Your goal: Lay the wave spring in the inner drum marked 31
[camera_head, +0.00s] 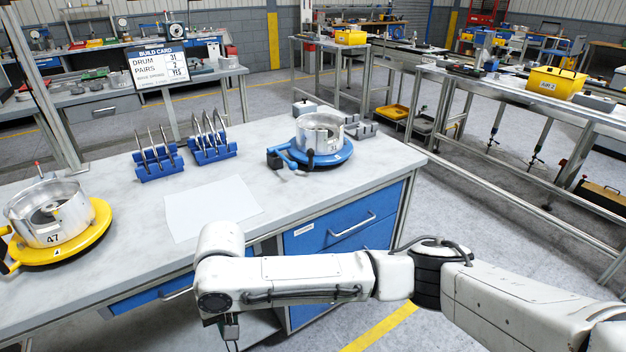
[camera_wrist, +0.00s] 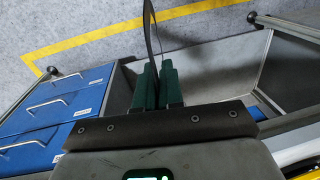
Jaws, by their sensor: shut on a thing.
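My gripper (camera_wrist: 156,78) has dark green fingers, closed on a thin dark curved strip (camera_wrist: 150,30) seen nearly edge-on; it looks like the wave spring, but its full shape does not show. In the head view my gripper (camera_head: 231,330) hangs off the front edge of the bench, partly cut off by the frame. A silver drum (camera_head: 320,132) sits on a blue round base (camera_head: 338,157) at the bench's back right; its number is not readable. Another silver drum (camera_head: 50,214), marked 47, sits on a yellow round base (camera_head: 88,238) at the left.
Two blue racks (camera_head: 160,172) (camera_head: 213,156) hold several thin upright plates. A white sheet (camera_head: 212,208) lies mid-bench. A build card (camera_head: 160,65) reads drum 31, pairs 2. Grey blocks (camera_head: 360,128) stand near the right drum. The bench (camera_head: 275,205) is bare between sheet and right drum.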

